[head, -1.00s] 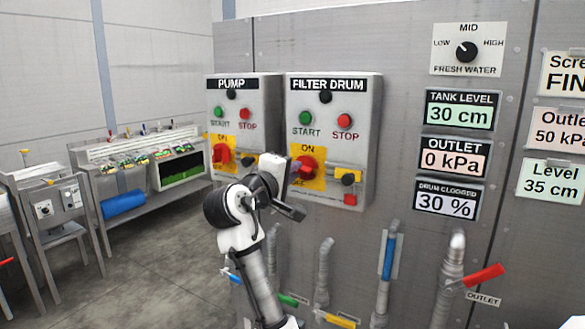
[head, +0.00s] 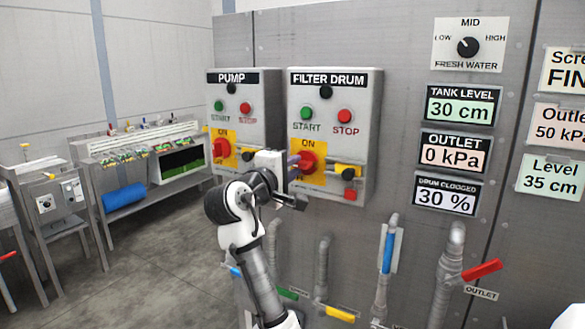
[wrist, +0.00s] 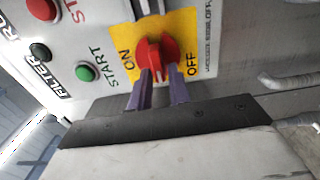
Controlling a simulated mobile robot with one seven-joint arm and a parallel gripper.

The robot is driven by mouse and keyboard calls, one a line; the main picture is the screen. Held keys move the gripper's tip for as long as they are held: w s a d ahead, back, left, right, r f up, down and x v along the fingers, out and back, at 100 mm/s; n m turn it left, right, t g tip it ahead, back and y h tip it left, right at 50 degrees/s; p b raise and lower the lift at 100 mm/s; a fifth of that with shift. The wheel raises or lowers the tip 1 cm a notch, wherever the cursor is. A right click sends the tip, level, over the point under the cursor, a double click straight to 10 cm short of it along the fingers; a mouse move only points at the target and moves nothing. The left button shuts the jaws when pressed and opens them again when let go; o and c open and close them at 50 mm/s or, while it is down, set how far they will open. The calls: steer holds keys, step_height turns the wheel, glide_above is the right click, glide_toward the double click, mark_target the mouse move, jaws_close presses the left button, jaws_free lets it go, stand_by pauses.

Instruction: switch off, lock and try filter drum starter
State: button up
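The filter drum starter is a grey box (head: 360,120) on the wall panel, labelled FILTER DRUM, with a green START button (head: 307,113) and a red STOP button (head: 345,116). Its red rotary switch (head: 308,162) sits on a yellow ON/OFF plate; it also shows in the wrist view (wrist: 157,50). A yellow hasp-like part (head: 347,170) and a red tag-like block (head: 350,194) are at its lower right. My gripper (wrist: 160,76) has its two purple fingers apart, the tips at either side of the red handle. Firm contact cannot be told.
The similar PUMP starter box (head: 232,100) is just left, with its own red switch (head: 221,148). Displays (head: 452,154) and a fresh water dial (head: 467,47) are to the right. Pipes with coloured handles (head: 482,270) stand below. A bench (head: 150,150) is at the left.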

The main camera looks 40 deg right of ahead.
steer(key=shift+o, duration=1.2)
steer(key=shift+a, duration=0.1)
steer(key=b+v, duration=0.4)
steer(key=v, duration=0.9)
steer(key=shift+a, duration=0.3)
steer(key=shift+s, duration=0.1)
